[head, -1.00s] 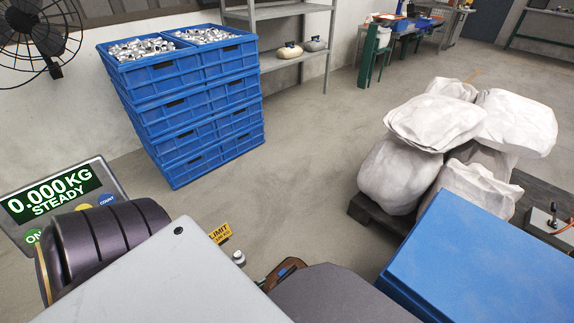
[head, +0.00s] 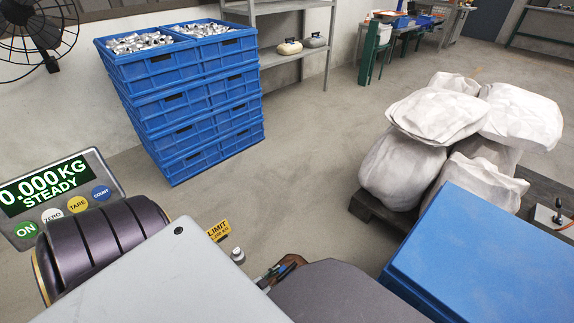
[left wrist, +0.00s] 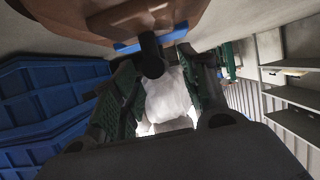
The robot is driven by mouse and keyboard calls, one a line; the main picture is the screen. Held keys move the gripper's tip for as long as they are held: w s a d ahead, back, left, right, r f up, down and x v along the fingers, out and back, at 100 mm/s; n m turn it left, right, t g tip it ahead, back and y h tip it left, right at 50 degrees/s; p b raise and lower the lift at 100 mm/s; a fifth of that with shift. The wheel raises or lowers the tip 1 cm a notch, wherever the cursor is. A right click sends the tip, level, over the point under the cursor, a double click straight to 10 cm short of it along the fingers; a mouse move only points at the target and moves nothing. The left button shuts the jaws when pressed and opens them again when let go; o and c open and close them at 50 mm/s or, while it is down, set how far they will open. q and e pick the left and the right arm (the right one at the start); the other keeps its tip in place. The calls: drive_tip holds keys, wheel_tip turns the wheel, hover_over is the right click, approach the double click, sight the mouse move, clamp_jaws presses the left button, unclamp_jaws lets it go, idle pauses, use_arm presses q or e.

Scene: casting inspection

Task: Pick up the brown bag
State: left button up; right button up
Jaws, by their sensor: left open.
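A brown thing, which looks like the brown bag (head: 291,259), shows only as a small piece beyond my left arm in the head view. Most of it is hidden there. In the left wrist view a large brown surface (left wrist: 190,14) fills the top, close to the gripper. My left gripper (left wrist: 163,95) is open, with green-padded fingers standing apart. Pale sacks show in the gap, farther off. In the head view only a little of the left gripper (head: 270,276) shows beside the brown piece. I cannot tell whether they touch. My right gripper is not in view.
Stacked blue crates (head: 200,110) of metal parts stand at the back left. White sacks (head: 432,118) lie on a dark pallet (head: 368,211) at right, behind a blue surface (head: 480,255). A scale display (head: 45,185) reads 0.000 KG. The floor between crates and pallet is clear.

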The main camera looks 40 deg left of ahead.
sight(284, 273)
use_arm(q)
drive_tip(key=shift+w, duration=0.15)
drive_tip(key=shift+b+x, duration=1.5)
drive_tip(key=shift+x, duration=1)
drive_tip(key=shift+d, duration=0.1)
drive_tip(key=shift+c, duration=0.5)
clamp_jaws()
drive_tip(key=shift+w+r, duration=0.15)
drive_tip(key=shift+r, duration=0.05)
